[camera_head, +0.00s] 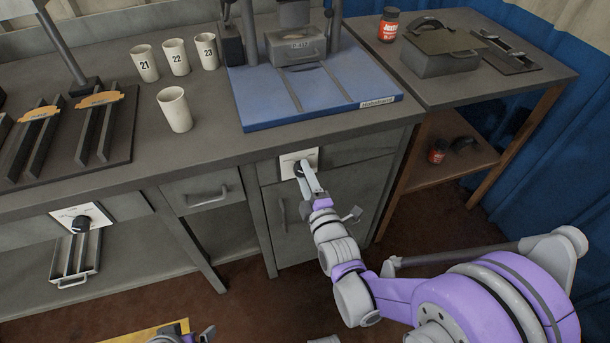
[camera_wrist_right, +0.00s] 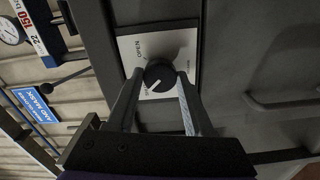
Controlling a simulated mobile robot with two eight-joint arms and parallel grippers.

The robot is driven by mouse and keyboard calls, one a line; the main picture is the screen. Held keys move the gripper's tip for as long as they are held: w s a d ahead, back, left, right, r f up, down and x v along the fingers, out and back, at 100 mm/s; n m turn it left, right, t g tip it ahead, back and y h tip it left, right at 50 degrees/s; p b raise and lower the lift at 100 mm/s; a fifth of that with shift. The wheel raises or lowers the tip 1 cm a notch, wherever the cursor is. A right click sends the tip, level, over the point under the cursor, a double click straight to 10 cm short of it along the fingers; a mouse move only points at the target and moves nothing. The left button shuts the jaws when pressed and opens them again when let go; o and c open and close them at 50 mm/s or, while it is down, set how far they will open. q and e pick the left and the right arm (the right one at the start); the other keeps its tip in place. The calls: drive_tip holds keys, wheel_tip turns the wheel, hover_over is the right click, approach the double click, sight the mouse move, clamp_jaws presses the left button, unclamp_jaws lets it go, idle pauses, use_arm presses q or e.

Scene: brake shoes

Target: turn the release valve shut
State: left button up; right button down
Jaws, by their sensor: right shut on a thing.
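The release valve is a round black knob (camera_wrist_right: 160,76) with a pale pointer mark, on a white plate (camera_wrist_right: 130,48) that reads OPEN at one end; the lettering at the other end is too small to read surely. In the head view the plate (camera_head: 312,156) sits on the bench front below the blue base. My right gripper (camera_wrist_right: 160,80) is shut on the knob, with a finger on each side of it. In the head view my right gripper (camera_head: 305,178) hides most of the knob. My left gripper (camera_head: 190,337) is only partly seen at the bottom edge; its fingers are not clear.
A second black knob on a plate (camera_head: 81,223) is on the bench front at left. White numbered cups (camera_head: 177,57), a plain cup (camera_head: 174,109) and a blue press base (camera_head: 330,103) stand on the bench. A drawer handle (camera_head: 207,197) sticks out left of the valve.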

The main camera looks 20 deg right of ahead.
drive_tip(key=shift+n, duration=0.3)
idle(0.4)
drive_tip(key=shift+c, duration=1.4)
unclamp_jaws()
drive_tip(key=shift+s, duration=0.15)
drive_tip(key=s, duration=1)
drive_tip(key=shift+s+d, duration=0.2)
drive_tip(key=shift+s, duration=0.1)
drive_tip(key=shift+f, duration=0.1)
